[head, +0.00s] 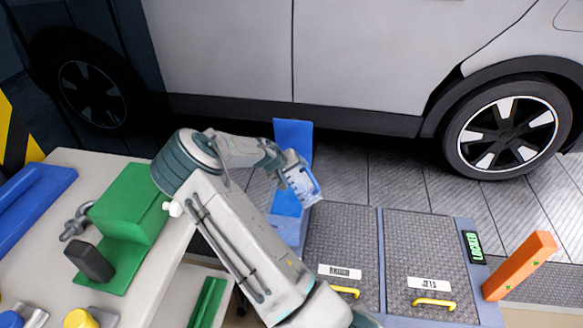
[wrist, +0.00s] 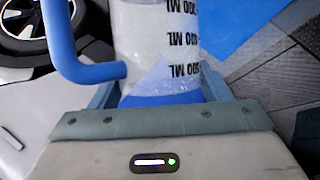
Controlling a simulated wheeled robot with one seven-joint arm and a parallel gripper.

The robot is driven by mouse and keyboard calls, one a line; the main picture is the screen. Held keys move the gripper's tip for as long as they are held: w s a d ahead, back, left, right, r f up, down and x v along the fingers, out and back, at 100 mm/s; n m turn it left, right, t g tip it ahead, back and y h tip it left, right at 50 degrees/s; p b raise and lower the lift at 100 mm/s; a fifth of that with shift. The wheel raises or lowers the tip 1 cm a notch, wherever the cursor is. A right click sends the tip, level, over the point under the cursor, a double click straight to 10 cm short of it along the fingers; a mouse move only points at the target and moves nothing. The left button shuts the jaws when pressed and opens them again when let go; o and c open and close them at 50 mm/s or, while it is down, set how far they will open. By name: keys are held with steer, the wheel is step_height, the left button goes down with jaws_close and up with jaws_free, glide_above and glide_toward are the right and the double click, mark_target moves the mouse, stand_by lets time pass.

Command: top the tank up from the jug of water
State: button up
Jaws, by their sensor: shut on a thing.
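The jug (head: 302,184) is clear with dark measuring marks and a blue handle. It hangs tilted at the end of my arm in the head view. In the wrist view the jug (wrist: 155,40) fills the top middle, its marks upside down, its blue handle on the left and blue at its lower end. My gripper (head: 287,172) is shut on it; the wrist view shows the gripper's fingers (wrist: 160,92) on both sides of the jug. I cannot tell the water level. No tank can be made out for certain; a blue upright box (head: 293,136) stands behind the jug.
Two floor hatches with yellow handles, one marked JETS (head: 430,262), lie right of my arm. A LOCKED display (head: 473,246) and an orange post (head: 519,266) stand beyond. A white car (head: 230,50) is behind. A bench (head: 75,165) with a green vise (head: 130,205) is left.

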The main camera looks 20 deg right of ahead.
mark_target(297, 168)
steer(key=shift+s+d+r+m+t+b, duration=0.1)
steer(key=shift+s+r+m+t+b, duration=0.4)
steer(key=shift+r+t+b, duration=0.35)
steer(key=shift+s+d+r+m+t+y+b, duration=0.15)
steer(key=shift+m+t+y+b, duration=0.1)
steer(key=shift+t+b, duration=0.5)
steer(key=shift+s+r+m+t+y+b, duration=0.2)
steer(key=shift+t+b, duration=0.3)
steer(key=shift+b, duration=0.4)
steer(key=m+t+b, duration=0.1)
steer(key=t+b, duration=0.1)
steer(key=b, duration=0.3)
steer(key=shift+s+b, duration=0.1)
steer(key=shift+b, duration=0.3)
steer(key=shift+f+m+t+b, duration=0.2)
steer(key=shift+m+t+b, duration=0.8)
steer(key=shift+b, duration=2.8)
steer(key=shift+n, duration=0.25)
steer(key=shift+r+p, duration=1.6)
steer(key=shift+r, duration=0.45)
steer(key=shift+s, duration=0.15)
